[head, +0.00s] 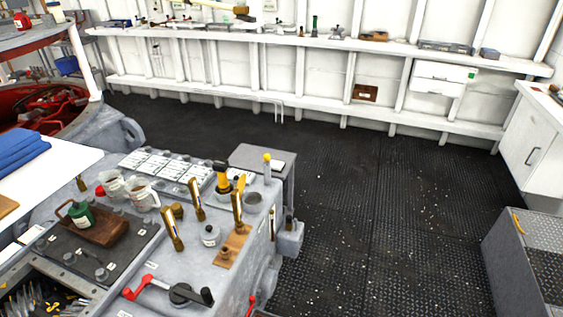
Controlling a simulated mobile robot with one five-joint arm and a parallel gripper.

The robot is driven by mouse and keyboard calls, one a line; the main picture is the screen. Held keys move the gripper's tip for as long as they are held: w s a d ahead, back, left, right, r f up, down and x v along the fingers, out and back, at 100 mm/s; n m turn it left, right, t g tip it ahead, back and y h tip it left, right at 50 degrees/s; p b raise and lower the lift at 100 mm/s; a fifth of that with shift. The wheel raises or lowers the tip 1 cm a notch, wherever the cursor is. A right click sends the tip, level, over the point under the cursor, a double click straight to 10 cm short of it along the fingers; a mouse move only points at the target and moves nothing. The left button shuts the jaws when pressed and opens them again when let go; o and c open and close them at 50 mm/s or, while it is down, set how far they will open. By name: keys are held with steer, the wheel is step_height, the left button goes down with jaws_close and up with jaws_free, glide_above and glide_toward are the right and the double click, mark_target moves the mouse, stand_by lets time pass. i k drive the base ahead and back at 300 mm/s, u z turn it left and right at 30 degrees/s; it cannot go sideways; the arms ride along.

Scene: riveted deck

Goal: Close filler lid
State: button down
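No part labelled as a filler lid can be made out for sure in the head view. A small brass cap-like part (177,210) sits near the middle of the machine top. My gripper is not in view.
Brass-topped levers (172,230), a red-handled crank (140,287), measuring jugs (143,195) and a green can on a brown tray (92,235) crowd the machine top. Dark floor (360,220) is clear to the right, up to a grey box (515,270).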

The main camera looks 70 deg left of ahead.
mark_target(240, 184)
steer(key=i, duration=0.95)
steer(key=u, duration=1.5)
steer(key=i, duration=1.95)
steer(key=u, duration=0.95)
steer(key=k, duration=0.1)
steer(key=u, duration=2.9)
steer(key=i, duration=0.5)
steer(key=u, duration=0.1)
